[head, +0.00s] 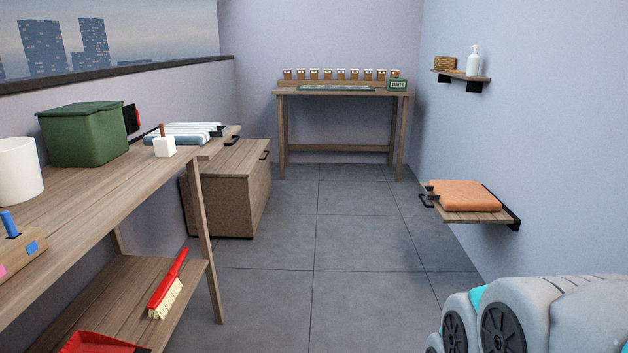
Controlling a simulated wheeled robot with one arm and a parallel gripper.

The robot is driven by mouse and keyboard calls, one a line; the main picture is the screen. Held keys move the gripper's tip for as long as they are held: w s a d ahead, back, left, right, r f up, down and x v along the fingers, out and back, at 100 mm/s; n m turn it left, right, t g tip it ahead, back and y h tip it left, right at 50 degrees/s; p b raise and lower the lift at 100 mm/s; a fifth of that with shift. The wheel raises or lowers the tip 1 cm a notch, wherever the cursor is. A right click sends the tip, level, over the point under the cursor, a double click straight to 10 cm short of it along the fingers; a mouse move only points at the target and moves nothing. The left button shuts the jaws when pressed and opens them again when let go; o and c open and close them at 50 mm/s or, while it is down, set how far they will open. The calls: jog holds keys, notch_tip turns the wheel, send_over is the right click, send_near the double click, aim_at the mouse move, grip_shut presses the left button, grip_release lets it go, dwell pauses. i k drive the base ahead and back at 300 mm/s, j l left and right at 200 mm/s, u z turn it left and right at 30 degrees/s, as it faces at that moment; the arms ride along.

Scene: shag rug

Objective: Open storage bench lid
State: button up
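The storage bench (222,205) stands against the left wall, beyond the wooden table. It has a brown speckled body and a slatted wooden lid (240,158). The lid looks shut and lies flat on the body. A small dark handle (264,155) sits at the lid's right edge. The bench's left part is hidden behind the table and its leg. My gripper is not in view; only grey and teal links of my arm show at the lower right, well apart from the bench.
The near-left wooden table (105,190) holds a green bin (82,135). Striped folded cloth (185,132) lies on a board by the bench. A wall shelf (472,216) with an orange towel (468,195) juts out right. The tiled floor (335,240) is clear between.

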aim_at(241, 160)
jog(key=i, duration=2.1)
jog(key=i+u, duration=0.15)
jog(key=i, duration=0.35)
jog(key=i+l+u, duration=0.15)
jog(key=i, duration=0.35)
jog(key=i+l+u, duration=0.2)
jog(key=i, duration=0.3)
jog(key=i+l+u, duration=0.15)
jog(key=i, duration=0.35)
jog(key=l, duration=0.1)
